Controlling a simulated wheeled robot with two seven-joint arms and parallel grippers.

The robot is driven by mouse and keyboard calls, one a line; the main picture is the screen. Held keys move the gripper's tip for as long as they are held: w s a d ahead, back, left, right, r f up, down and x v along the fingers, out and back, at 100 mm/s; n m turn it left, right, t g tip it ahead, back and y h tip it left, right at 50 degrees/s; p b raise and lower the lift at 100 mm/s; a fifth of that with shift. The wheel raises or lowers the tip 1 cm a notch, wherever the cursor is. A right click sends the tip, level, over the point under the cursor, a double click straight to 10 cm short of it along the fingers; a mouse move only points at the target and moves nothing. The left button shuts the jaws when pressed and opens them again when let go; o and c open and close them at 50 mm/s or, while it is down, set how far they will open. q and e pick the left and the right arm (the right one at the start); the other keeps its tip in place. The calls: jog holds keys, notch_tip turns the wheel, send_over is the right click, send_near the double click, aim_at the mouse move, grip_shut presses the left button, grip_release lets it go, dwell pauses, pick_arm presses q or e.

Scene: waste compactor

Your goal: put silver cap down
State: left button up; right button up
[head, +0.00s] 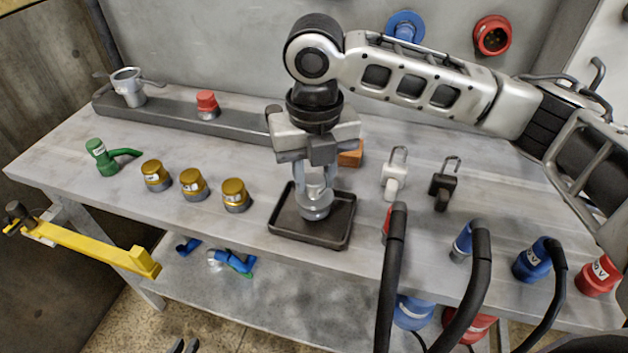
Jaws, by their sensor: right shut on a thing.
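The silver cap (315,208) is a round grey metal piece over the dark shallow tray (283,230) on the workbench. My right gripper (315,198) points straight down and is shut on the cap, with its fingers at the upper part. The cap is low inside the tray's outline; I cannot tell whether it touches the floor. Two dark tips of what seems to be my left gripper (184,346) show at the bottom edge, away from the bench top. Most of it is cut off, so its opening is unclear.
Several gold-topped caps (193,184) stand left of the tray. Black hoses (391,285) rise at the front right. A yellow bar (90,246) sticks out at left.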

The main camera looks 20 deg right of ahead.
aim_at(314, 180)
jog(key=shift+f, duration=0.95)
jog(key=o, duration=1)
jog(key=shift+c, duration=0.2)
jog(key=shift+r, duration=0.25)
notch_tip(314, 180, up, 12)
jog(key=shift+f+p, duration=0.2)
jog(key=shift+p, duration=0.1)
jog(key=shift+s, duration=0.1)
